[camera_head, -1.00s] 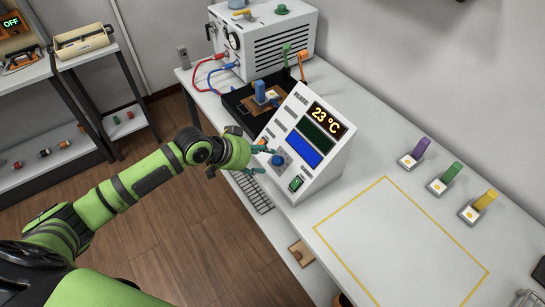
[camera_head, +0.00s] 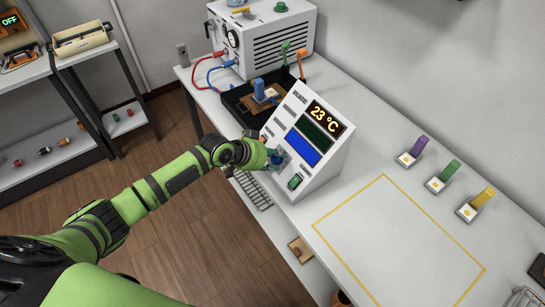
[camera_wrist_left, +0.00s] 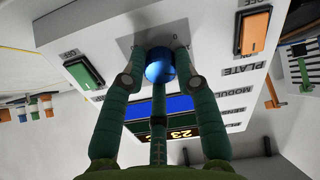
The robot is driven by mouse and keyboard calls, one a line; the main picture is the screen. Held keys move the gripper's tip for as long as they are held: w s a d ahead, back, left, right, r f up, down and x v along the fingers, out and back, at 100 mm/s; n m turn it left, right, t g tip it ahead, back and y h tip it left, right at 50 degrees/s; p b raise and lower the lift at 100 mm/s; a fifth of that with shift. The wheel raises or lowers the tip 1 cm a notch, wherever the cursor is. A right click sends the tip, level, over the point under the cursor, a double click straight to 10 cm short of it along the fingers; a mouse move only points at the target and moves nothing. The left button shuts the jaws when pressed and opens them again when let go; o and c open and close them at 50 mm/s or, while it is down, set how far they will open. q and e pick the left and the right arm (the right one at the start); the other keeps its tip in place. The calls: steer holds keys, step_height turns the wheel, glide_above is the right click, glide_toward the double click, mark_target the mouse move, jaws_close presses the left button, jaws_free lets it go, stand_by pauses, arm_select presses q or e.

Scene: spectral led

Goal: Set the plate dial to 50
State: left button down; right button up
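The white plate console (camera_head: 327,170) stands on the bench with a lit display (camera_head: 325,117) that reads 23 °C. Its blue round dial (camera_wrist_left: 160,66) is on the sloped front; in the head view my left gripper mostly covers it. My left gripper (camera_head: 273,156) is at the dial. In the left wrist view its fingers (camera_wrist_left: 159,50) stand spread around the dial, one on each side and one below. Narrow gaps seem to show at the sides, so contact is not clear. My right gripper is not in view.
A green switch (camera_head: 295,182) sits beside the dial; in the left wrist view an orange switch (camera_wrist_left: 254,29) is on the other side. A black tray (camera_head: 236,108) and a white power unit (camera_head: 270,45) stand behind the console. The yellow-outlined area (camera_head: 400,240) is clear.

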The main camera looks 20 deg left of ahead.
arm_select(q)
steer(key=shift+w+m, duration=0.1)
steer(key=shift+m, duration=0.2)
steer(key=m+b, duration=0.2)
steer(key=m, duration=0.1)
steer(key=shift+m, duration=0.3)
steer(key=m+b, duration=0.2)
steer(key=m, duration=0.3)
steer(key=shift+r+m+b, duration=0.1)
steer(key=shift+m+b, duration=0.2)
steer(key=shift+b, duration=0.1)
steer(key=m+b, duration=0.1)
steer(key=m, duration=0.4)
steer(key=shift+d+b, duration=0.1)
steer(key=shift+b, duration=0.2)
steer(key=m, duration=0.5)
steer(key=shift+b, duration=0.35)
steer(key=c, duration=0.9)
jaws_free()
steer(key=shift+c, duration=0.2)
